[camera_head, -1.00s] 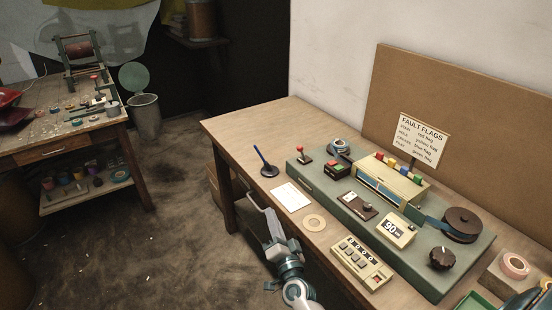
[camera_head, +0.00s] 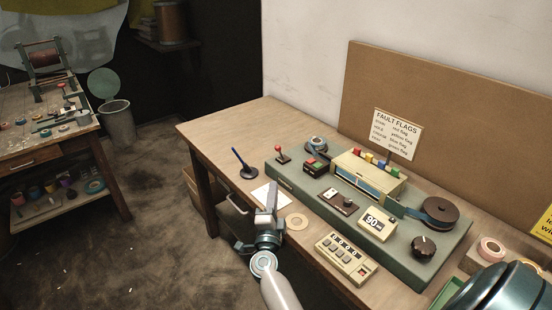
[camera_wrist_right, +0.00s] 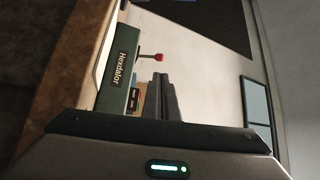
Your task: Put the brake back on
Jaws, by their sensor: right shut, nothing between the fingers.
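A small lever with a red knob (camera_head: 280,149), which looks like the brake, stands at the near left end of the green tape machine (camera_head: 290,188). In the right wrist view the red knob (camera_wrist_right: 158,57) shows beyond the machine's "Hexdalor" plate, its stem lying sideways in that picture. My right gripper (camera_head: 272,188) is shut and empty over the bench's front edge, in front of the white card and apart from the lever. Its dark closed fingers (camera_wrist_right: 164,97) show in the right wrist view. My left gripper is not in view.
The machine carries a red-and-green button box (camera_head: 315,167), colored flags, a dial (camera_head: 424,246) and a dark reel (camera_head: 439,210). The bench's far left is clear.

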